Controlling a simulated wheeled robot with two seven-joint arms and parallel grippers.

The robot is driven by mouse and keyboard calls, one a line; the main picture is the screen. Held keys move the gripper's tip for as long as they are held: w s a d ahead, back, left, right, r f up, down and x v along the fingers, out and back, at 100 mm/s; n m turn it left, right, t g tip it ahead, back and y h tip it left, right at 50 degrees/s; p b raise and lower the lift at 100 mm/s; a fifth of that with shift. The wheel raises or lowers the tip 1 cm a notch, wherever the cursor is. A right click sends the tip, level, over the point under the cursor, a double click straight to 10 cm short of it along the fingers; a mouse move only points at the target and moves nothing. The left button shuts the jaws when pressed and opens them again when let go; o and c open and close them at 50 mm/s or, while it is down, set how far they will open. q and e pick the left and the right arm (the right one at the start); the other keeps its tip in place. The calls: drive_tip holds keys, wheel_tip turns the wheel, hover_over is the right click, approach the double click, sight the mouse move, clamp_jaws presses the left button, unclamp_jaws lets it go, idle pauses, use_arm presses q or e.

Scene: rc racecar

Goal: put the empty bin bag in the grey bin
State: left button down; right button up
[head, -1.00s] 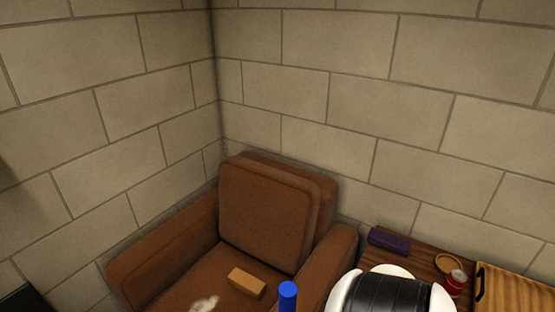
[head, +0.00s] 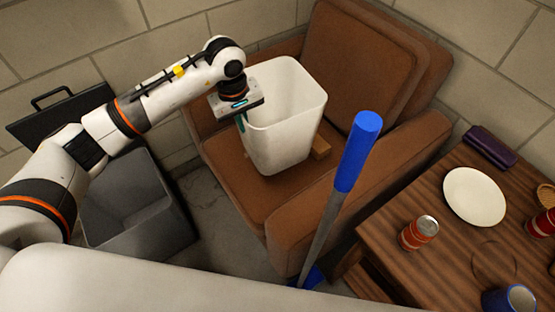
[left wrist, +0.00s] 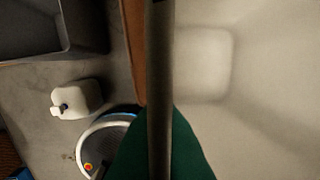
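The empty bin bag (head: 285,125) looks like a stiff white open box. It stands upright, mouth up, over the brown armchair's seat; I cannot tell whether it rests there. My left gripper (head: 241,120) is at its left rim. In the left wrist view the green fingers (left wrist: 160,150) lie on both sides of the rim, with the bag's pale inside (left wrist: 255,90) at right. The grey bin (head: 140,215) stands open on the floor at left, partly hidden by my left arm; its corner shows in the left wrist view (left wrist: 45,35). My right gripper is out of view.
The armchair (head: 235,165) holds a wooden block (head: 320,147) behind the bag. A blue-topped pole (head: 357,150) stands in front of the chair. A dark panel with a handle (head: 60,115) is behind the bin. A wooden table (head: 455,245) with a plate (head: 474,195) and cans is at right.

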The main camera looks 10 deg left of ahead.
use_arm(q)
drive_tip(key=f, duration=0.1)
drive_tip(key=w+f+n, duration=0.1)
drive_tip(key=f, duration=0.1)
drive_tip(key=shift+w+f+b, duration=0.3)
drive_tip(key=shift+b, duration=0.1)
hover_over(249, 151)
drive_tip(key=f, duration=0.5)
drive_tip(key=shift+s+d+f, duration=0.15)
drive_tip(key=shift+s+f, duration=0.05)
drive_tip(key=shift+s, duration=0.05)
wheel_tip(249, 151, down, 4)
drive_tip(key=shift+r, duration=0.25)
drive_tip(key=shift+f, duration=0.3)
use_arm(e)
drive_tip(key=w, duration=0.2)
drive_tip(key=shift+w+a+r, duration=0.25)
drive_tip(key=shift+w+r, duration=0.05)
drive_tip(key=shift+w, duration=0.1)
use_arm(q)
drive_tip(key=shift+f+b, duration=0.1)
drive_tip(key=shift+b, duration=0.2)
